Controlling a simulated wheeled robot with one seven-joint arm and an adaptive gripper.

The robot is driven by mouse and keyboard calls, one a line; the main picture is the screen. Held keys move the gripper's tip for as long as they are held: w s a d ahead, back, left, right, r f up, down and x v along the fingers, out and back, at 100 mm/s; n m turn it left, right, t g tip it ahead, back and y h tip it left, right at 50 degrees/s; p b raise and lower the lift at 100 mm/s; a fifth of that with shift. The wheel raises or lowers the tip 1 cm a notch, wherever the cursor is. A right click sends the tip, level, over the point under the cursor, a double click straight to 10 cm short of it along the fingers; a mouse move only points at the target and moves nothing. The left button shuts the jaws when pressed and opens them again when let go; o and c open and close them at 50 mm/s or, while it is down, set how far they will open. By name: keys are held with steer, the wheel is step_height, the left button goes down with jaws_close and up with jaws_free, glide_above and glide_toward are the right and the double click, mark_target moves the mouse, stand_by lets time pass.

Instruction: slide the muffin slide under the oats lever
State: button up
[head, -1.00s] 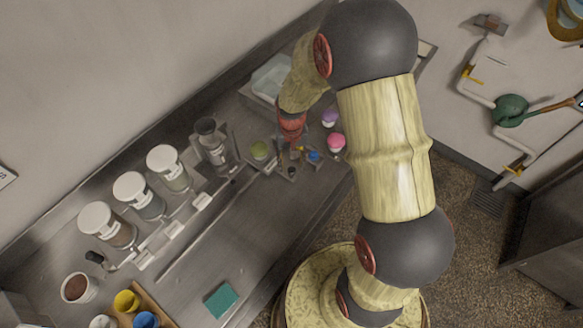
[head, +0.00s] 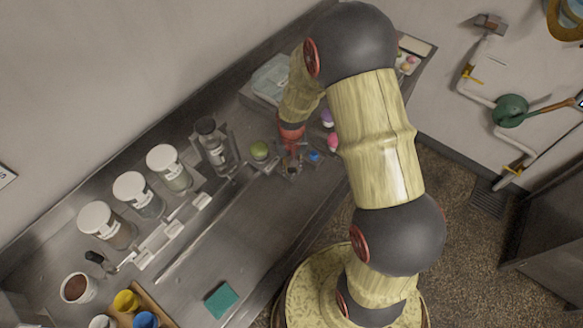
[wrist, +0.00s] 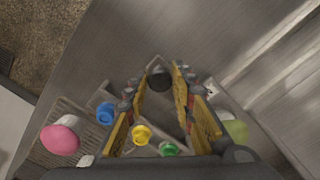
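My gripper (head: 291,158) is low over the far end of the counter. In the wrist view its yellow-padded fingers (wrist: 160,82) are open, one on each side of a black knob (wrist: 160,77). The knob stands on a grey metal piece (wrist: 155,112), which looks like the muffin slide. I cannot tell whether the fingers touch the knob. Several white levers (head: 172,230) stand in front of the jar dispensers (head: 140,195). Their labels are unreadable, so I cannot tell which is the oats lever.
A long rail (head: 205,233) runs along the counter. Yellow (wrist: 142,134), green (wrist: 169,148) and blue (wrist: 105,113) pieces lie near my fingers. A pink-topped item (wrist: 59,140) sits on a ridged tray to the left. A teal pad (head: 221,300) lies on the counter.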

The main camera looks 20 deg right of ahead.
jaws_close()
stand_by(0.4)
steer(key=s+a, duration=0.4)
steer(key=a, duration=0.3)
steer(key=s+a, duration=0.4)
steer(key=a, duration=0.4)
steer(key=s+a, duration=0.3)
steer(key=a, duration=0.5)
steer(key=shift+s, duration=0.4)
steer(key=o, duration=0.5)
jaws_free()
steer(key=shift+d, duration=0.1)
step_height(320, 180, up, 12)
